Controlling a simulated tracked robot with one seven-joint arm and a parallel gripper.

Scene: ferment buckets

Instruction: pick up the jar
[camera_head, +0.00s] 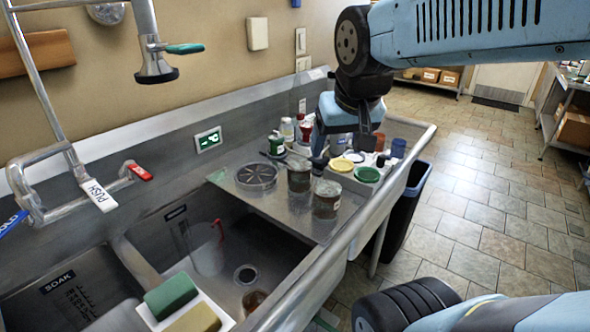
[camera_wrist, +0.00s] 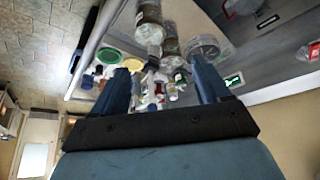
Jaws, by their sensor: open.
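Two glass jars with brownish contents stand upright on the steel drainboard in the head view: one nearer the front edge (camera_head: 326,199), one just behind it (camera_head: 298,176). They also show in the wrist view, the front one at the top (camera_wrist: 149,14) and the other beside it (camera_wrist: 170,42). I cannot tell which one the task means. My gripper (camera_head: 340,155) is open above the drainboard, behind and to the right of the jars. In the wrist view my gripper (camera_wrist: 158,70) has its fingers spread, with nothing visibly held.
Yellow (camera_head: 341,165) and green (camera_head: 367,174) lids lie to the right, with several bottles (camera_head: 287,130) behind. The sink holds a clear pitcher (camera_head: 206,248). A dark bin (camera_head: 405,210) stands beyond the counter's edge.

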